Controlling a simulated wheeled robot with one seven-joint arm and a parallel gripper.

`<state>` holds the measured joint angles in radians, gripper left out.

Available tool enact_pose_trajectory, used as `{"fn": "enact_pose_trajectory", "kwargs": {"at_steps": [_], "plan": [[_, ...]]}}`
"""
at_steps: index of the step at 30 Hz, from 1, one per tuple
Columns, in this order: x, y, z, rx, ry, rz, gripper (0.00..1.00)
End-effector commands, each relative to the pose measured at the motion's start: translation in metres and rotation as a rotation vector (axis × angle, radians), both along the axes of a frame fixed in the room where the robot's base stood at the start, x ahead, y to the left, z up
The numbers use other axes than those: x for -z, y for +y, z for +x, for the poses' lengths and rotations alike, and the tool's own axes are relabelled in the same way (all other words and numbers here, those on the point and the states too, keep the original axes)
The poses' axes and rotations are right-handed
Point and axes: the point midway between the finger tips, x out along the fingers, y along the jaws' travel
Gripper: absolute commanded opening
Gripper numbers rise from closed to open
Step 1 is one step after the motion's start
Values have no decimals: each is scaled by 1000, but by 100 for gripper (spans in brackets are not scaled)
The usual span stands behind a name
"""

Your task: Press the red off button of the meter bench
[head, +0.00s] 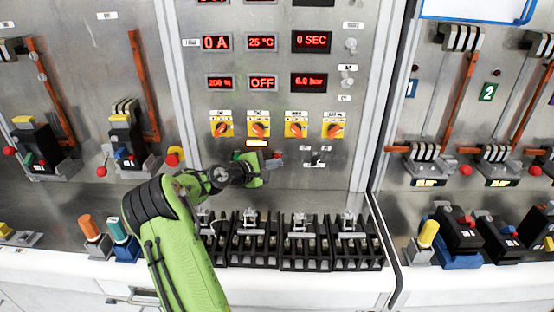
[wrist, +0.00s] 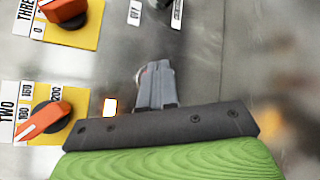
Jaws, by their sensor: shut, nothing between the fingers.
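The red off button (head: 274,163) shows as a small red patch on the steel meter bench panel (head: 340,180) in the head view, just right of my gripper (head: 264,159). My gripper is shut and empty, its fingers pointing at the panel below the lit lamp (head: 256,144). A green button (head: 236,155) shows partly at the gripper's left. In the wrist view my gripper (wrist: 152,70) covers a round metal rim (wrist: 141,74); no red face shows there. I cannot tell whether the fingertips touch the button.
A row of orange knobs on yellow plates (head: 296,124) sits above my gripper, with red digital displays (head: 263,83) higher up. Black terminal blocks (head: 305,243) line the ledge below. A small toggle switch (head: 316,158) is to the right. Bare panel lies further right.

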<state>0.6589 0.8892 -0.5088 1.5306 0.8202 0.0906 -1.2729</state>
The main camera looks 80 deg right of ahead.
Motion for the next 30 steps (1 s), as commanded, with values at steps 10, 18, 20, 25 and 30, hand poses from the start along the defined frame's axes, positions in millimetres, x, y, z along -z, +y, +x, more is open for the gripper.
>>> {"fn": "enact_pose_trajectory", "kwargs": {"at_steps": [10, 18, 20, 25, 30], "plan": [[-1, -4, 1, 0, 1, -1, 0], [0, -4, 1, 0, 0, -1, 0], [0, -2, 1, -1, 0, -1, 0], [1, 7, -1, -1, 0, -1, 0], [0, 14, -3, -1, 0, -1, 0]]}}
